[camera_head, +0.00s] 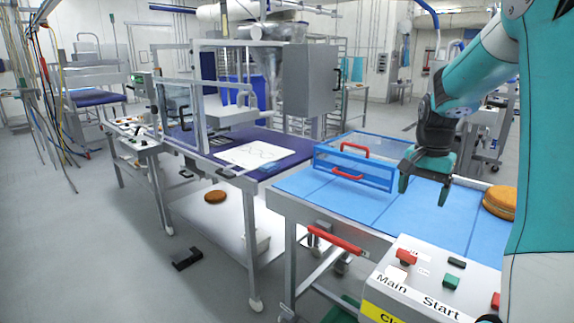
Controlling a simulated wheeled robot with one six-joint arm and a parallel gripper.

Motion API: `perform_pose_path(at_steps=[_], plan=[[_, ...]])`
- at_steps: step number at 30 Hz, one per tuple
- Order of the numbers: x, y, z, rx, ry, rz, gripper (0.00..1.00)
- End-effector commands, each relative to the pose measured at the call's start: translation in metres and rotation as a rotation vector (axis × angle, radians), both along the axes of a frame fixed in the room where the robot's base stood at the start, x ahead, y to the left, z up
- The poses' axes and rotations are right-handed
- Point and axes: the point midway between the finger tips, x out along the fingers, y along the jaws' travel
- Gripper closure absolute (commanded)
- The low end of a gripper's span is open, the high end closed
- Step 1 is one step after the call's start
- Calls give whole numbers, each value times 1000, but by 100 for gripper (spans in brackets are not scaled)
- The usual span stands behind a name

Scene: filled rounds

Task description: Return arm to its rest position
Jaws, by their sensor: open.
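My gripper (423,188) hangs from my teal arm at the right of the view, pointing down over the blue conveyor table (330,196). Its two fingers are apart with nothing between them. It is just right of the clear blue-framed guard (352,166) with red handles. A round brown filled piece (500,200) lies on the table at the right edge, partly hidden by my arm. Another brown round (215,196) lies on the low white shelf under the middle machine.
A control box (440,278) with red and green buttons stands in front, at the lower right. A grey machine (310,78) with a dark blue belt stands behind, left of the table. A black pedal (187,260) is on the floor. Open grey floor (90,250) lies at left.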

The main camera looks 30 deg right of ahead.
Motion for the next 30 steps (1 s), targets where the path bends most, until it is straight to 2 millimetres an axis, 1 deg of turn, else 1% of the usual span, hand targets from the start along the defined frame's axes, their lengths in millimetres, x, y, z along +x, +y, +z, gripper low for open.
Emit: perform_pose_path(at_steps=[4,5,7,8,11,12,13,14,15,16,17,18,20,21,24,25,27,30], plan=[[1,4,1,1,-3,14,19],[2,8,1,2,-6,31,19],[7,29,5,8,-17,108,19],[10,42,7,12,-26,160,19],[14,106,16,33,-68,403,19],[12,137,20,46,-88,524,19],[9,161,23,56,-104,621,19],[4,185,25,67,-121,718,19],[-6,216,27,84,-143,847,19],[-15,238,29,97,-160,944,19],[-25,259,30,111,-179,1039,19],[-41,284,32,130,-200,1161,19],[-66,317,33,159,-232,1329,19],[-82,335,34,178,-253,1429,19],[-118,365,34,218,-294,1627,19],[-127,371,33,229,-302,1671,19],[-142,380,33,246,-318,1745,19],[-152,386,33,258,-328,1792,19]])
